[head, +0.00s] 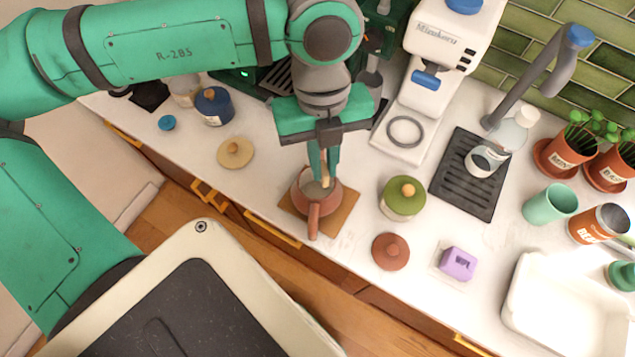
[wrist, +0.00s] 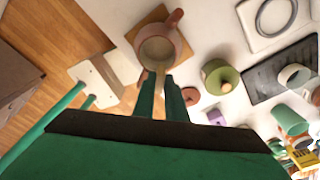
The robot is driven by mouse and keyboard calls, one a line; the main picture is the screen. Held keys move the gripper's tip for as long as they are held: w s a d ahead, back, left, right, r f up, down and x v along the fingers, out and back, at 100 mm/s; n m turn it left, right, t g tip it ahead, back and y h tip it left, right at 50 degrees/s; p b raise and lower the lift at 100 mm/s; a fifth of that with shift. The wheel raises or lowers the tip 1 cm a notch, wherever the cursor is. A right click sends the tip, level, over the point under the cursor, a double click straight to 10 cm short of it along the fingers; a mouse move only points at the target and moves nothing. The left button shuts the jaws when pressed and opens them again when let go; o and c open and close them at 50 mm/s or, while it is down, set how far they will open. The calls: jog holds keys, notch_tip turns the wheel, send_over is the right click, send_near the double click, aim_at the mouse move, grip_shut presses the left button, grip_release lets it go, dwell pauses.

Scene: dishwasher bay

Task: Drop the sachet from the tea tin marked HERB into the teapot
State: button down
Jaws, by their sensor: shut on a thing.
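The terracotta teapot (head: 313,205) stands lidless on a wooden board (head: 345,213), its handle toward the counter's front. Its open mouth also shows in the wrist view (wrist: 157,50). My gripper (head: 324,172) points down over the teapot mouth, shut on a small tan thing, apparently the sachet (head: 325,181). Little of the sachet shows between the fingertips, and its exact height over the rim is unclear. A blue tin (head: 213,104) and a cream tin (head: 184,90) stand at the back left; a green tin (head: 403,203) stands right of the teapot. I cannot read HERB on any tin.
A terracotta lid (head: 390,251) and a purple block (head: 458,263) lie right of the teapot. A wooden-knobbed lid (head: 235,152) lies to its left. A white machine (head: 425,90) stands behind; a white basin (head: 565,310) is at the far right.

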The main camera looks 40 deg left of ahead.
jog(key=c, duration=1.7)
grip_release()
jog(key=r, duration=0.7)
jog(key=a+r, duration=0.1)
jog(key=r, duration=0.2)
jog(key=shift+w+r, duration=0.3)
jog(key=shift+r, duration=0.1)
jog(key=shift+w, duration=0.1)
